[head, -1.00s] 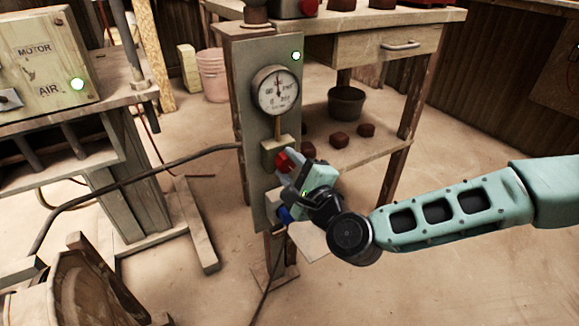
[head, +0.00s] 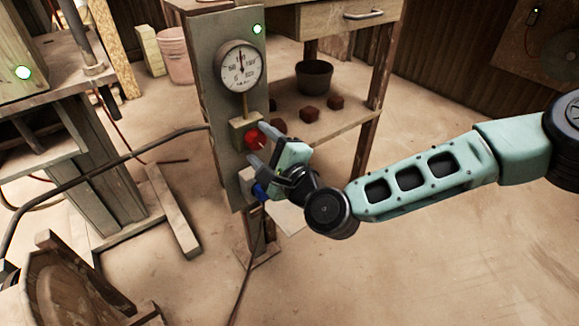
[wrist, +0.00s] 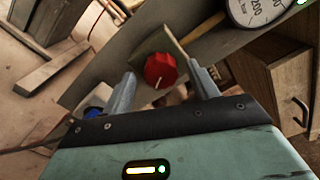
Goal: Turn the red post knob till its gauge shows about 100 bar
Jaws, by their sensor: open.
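The red knob (head: 256,138) sits on a small block on the grey post panel (head: 228,105); in the wrist view the red knob (wrist: 160,70) shows a pale mark on its face. The round gauge (head: 239,66) is above it, its needle pointing about straight up; the exact reading is too small to tell. In the wrist view only part of the gauge (wrist: 255,8) shows. My gripper (head: 258,144) is open in front of the knob. In the wrist view its fingers (wrist: 163,90) stand apart on either side of the knob, with visible gaps.
A blue knob (head: 260,191) sits lower on the post, close below my gripper. A green light (head: 257,29) glows at the panel's top. A wooden shelf (head: 340,122) with a dark bucket (head: 314,76) stands behind. A dark hose (head: 110,160) runs to the post from the left.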

